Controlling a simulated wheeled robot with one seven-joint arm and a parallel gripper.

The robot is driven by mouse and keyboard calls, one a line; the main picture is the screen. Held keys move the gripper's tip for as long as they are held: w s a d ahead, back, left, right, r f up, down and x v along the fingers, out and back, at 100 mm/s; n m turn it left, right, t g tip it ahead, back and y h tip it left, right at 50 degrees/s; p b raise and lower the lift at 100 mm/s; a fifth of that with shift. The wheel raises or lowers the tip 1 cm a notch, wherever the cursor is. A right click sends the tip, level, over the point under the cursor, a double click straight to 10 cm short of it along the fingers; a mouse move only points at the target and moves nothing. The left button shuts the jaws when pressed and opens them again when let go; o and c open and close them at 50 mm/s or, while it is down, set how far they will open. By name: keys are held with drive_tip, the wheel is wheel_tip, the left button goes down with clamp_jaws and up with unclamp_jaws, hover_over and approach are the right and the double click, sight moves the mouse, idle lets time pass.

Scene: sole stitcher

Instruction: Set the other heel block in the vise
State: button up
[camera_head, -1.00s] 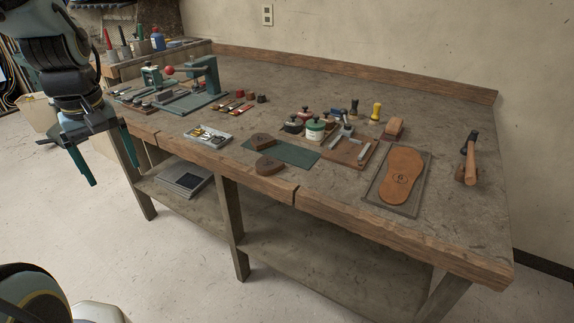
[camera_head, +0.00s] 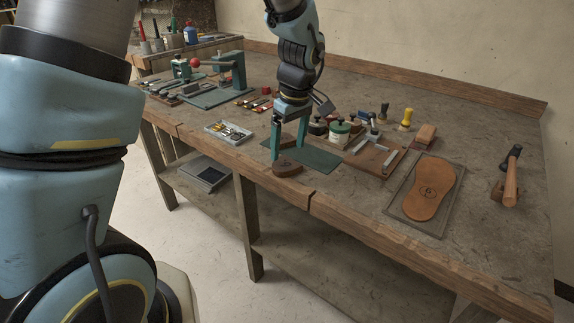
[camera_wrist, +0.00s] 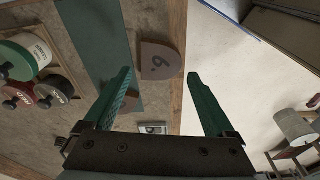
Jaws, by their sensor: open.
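Two dark brown, D-shaped heel blocks lie by the green mat near the bench's front edge. The nearer heel block (camera_head: 287,167) is in front of the mat; in the wrist view a block marked with a digit (camera_wrist: 161,61) lies between my finger lines. The farther heel block (camera_head: 286,143) is partly hidden by my fingers. My gripper (camera_head: 287,150) is open and empty, pointing down above the blocks; its fingers also show in the wrist view (camera_wrist: 159,73). A wooden board with two grey bars (camera_head: 374,158), perhaps the vise, lies to the right.
The green mat (camera_head: 317,158) lies under my gripper. A green-lidded jar (camera_head: 339,134) and dark bottles stand just behind it. A parts tray (camera_head: 228,132) is left. A sole on a dark plate (camera_head: 430,189) and a hammer (camera_head: 509,180) are right. The bench's front edge is close.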

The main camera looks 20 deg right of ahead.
sight(284, 164)
drive_tip(key=shift+w+a+f+p, duration=0.15)
drive_tip(key=shift+f+p, duration=0.15)
drive_tip(key=shift+f, duration=0.55)
drive_tip(key=shift+w+a+f+p, duration=0.15)
drive_tip(key=shift+f+p, duration=0.2)
drive_tip(key=shift+f, duration=0.55)
drive_tip(key=shift+w+f+p, duration=0.15)
drive_tip(key=shift+f+p, duration=0.15)
drive_tip(key=shift+f, duration=0.55)
drive_tip(key=shift+r, duration=0.1)
drive_tip(key=c, duration=1.2)
